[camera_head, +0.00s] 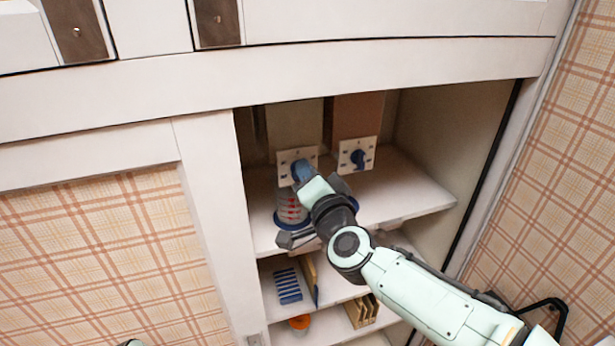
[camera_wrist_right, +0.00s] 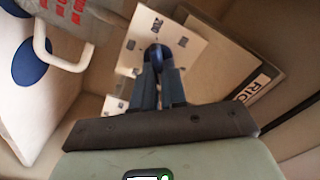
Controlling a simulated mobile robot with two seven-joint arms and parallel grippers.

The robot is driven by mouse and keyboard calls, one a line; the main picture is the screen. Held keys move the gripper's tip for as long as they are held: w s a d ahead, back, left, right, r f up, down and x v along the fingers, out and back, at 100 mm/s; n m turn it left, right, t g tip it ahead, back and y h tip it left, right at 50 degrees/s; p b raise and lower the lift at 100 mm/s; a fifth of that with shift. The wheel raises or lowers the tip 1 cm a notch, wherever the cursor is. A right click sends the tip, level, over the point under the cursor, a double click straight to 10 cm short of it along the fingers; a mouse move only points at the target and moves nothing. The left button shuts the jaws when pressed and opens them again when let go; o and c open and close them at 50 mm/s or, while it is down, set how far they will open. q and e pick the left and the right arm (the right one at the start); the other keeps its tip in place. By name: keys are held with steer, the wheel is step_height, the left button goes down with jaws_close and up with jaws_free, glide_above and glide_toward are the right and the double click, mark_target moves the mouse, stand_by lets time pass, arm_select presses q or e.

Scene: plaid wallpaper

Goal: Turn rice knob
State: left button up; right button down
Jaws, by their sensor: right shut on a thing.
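Two dispensers stand side by side on the cupboard's upper shelf. Each has a white dial plate at its lower front, the left plate (camera_head: 285,157) and the right plate (camera_head: 369,150). In the right wrist view, the fingers (camera_wrist_right: 160,72) close on the knob (camera_wrist_right: 154,50) in front of the white plate (camera_wrist_right: 184,47). A dispenser face beside it carries a partly hidden label (camera_wrist_right: 257,86) reading "RIC".
A clear measuring jug (camera_head: 291,208) with red marks stands below the left knob; its white handle (camera_wrist_right: 41,40) is close to my gripper. Lower shelves hold a blue striped item (camera_head: 287,286) and an orange item (camera_head: 300,322). The upper shelf (camera_head: 410,190) is clear at right.

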steer(key=shift+m+b, duration=0.3)
steer(key=shift+m, duration=0.5)
steer(key=c, duration=1.2)
jaws_free()
steer(key=shift+w, duration=0.1)
steer(key=shift+d+f, duration=0.1)
